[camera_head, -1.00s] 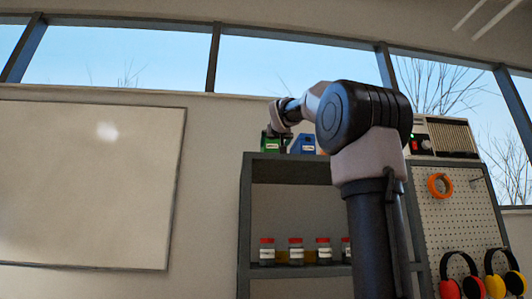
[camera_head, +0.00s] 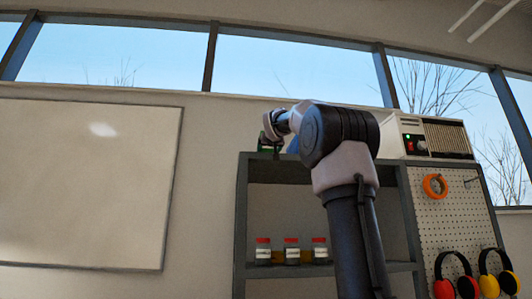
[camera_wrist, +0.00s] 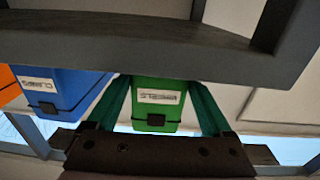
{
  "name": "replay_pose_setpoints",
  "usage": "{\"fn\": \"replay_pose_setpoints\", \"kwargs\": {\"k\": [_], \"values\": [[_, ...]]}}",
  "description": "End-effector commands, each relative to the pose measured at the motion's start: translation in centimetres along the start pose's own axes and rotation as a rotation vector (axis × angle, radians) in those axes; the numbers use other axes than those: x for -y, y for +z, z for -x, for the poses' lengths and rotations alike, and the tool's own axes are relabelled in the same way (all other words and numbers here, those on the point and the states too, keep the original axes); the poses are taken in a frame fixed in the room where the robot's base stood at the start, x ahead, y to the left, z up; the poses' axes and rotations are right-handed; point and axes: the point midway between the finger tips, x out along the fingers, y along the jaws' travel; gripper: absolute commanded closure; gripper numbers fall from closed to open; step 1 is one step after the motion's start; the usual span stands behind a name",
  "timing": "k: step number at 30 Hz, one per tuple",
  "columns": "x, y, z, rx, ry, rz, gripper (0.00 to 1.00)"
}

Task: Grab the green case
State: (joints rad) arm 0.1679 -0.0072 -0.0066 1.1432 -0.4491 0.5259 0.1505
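The green case (camera_wrist: 155,106) is in the wrist view, with a white label and a dark latch on its face. My gripper's two green fingers (camera_wrist: 160,105) stand on either side of it, spread wide. Gaps show between the fingers and the case's near end; whether the tips touch its sides cannot be told. In the head view, my gripper (camera_head: 271,139) is at the top left of the grey shelf unit. Only a small bit of the green case (camera_head: 264,149) shows there, mostly hidden by the gripper.
A blue case (camera_wrist: 65,90) and an orange case (camera_wrist: 8,82) are beside the green one in the wrist view. The shelf unit (camera_head: 242,215) holds several red-capped jars lower down. A pegboard (camera_head: 445,210) and a boxy device (camera_head: 445,139) are at right.

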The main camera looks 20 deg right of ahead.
Motion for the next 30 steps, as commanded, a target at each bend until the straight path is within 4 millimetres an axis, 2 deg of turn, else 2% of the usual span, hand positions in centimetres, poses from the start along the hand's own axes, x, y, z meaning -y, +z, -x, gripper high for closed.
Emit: {"fn": "replay_pose_setpoints", "kwargs": {"k": [1, 2, 14, 17, 24, 30], "values": [[0.0, 0.0, 0.0, 0.000, 0.000, -0.001, 0.92], [0.0, 0.0, 0.0, 0.000, 0.000, -0.001, 1.00], [0.0, -0.6, 0.0, -0.002, 0.000, -0.001, 1.00], [0.0, -1.5, 0.0, -0.004, 0.001, -0.001, 1.00], [0.0, -5.6, 0.0, -0.006, 0.001, -0.002, 1.00], [-0.1, -8.2, -0.1, -0.004, 0.003, -0.002, 1.00]]}}
